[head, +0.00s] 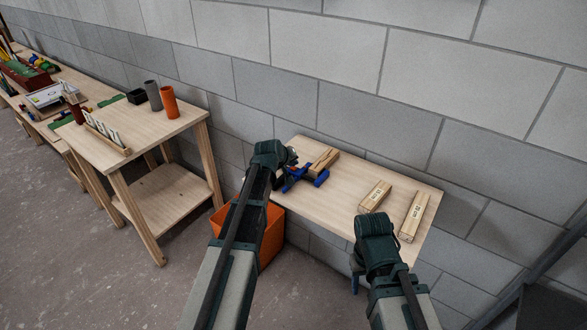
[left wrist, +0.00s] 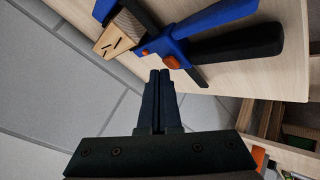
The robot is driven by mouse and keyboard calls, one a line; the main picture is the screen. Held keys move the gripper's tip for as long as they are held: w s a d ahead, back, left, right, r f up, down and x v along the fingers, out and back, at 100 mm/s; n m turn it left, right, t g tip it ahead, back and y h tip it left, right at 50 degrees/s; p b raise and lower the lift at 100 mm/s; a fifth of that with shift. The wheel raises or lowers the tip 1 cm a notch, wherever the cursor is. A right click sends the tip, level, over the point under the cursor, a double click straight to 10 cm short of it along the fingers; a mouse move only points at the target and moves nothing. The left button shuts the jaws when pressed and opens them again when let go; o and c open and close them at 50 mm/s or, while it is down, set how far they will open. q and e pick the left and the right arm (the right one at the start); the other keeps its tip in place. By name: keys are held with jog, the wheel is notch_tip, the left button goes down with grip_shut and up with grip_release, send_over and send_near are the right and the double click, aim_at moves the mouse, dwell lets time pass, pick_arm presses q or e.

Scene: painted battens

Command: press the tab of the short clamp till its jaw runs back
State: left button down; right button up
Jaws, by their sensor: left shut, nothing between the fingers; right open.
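A blue and black clamp (head: 303,178) lies on the light wooden table (head: 345,180), beside or around the end of a wooden batten (head: 324,160). In the left wrist view the clamp (left wrist: 215,48) shows a blue body, black handle and two orange parts. The lower orange part (left wrist: 171,62) is just beyond my fingertips. A batten end (left wrist: 118,36) sits at its black jaw pad. My left gripper (left wrist: 161,73) is shut and empty, close to that orange part; contact cannot be told. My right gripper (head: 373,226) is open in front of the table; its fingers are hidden.
Two labelled battens (head: 375,196) (head: 414,216) lie on the table's right half. A block wall (head: 350,80) stands behind. An orange bin (head: 272,240) is below the left arm. Another table (head: 150,125) with cups stands left. The table middle is clear.

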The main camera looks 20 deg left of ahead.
aim_at(293, 172)
pick_arm(q)
jog(key=shift+f+b, duration=0.45)
dwell(0.5)
jog(key=shift+r, duration=0.1)
jog(key=shift+r+p, duration=0.75)
jog(key=shift+p, duration=0.15)
jog(key=shift+r, duration=0.15)
notch_tip(293, 172, up, 5)
jog(key=p, duration=0.5)
dwell(0.6)
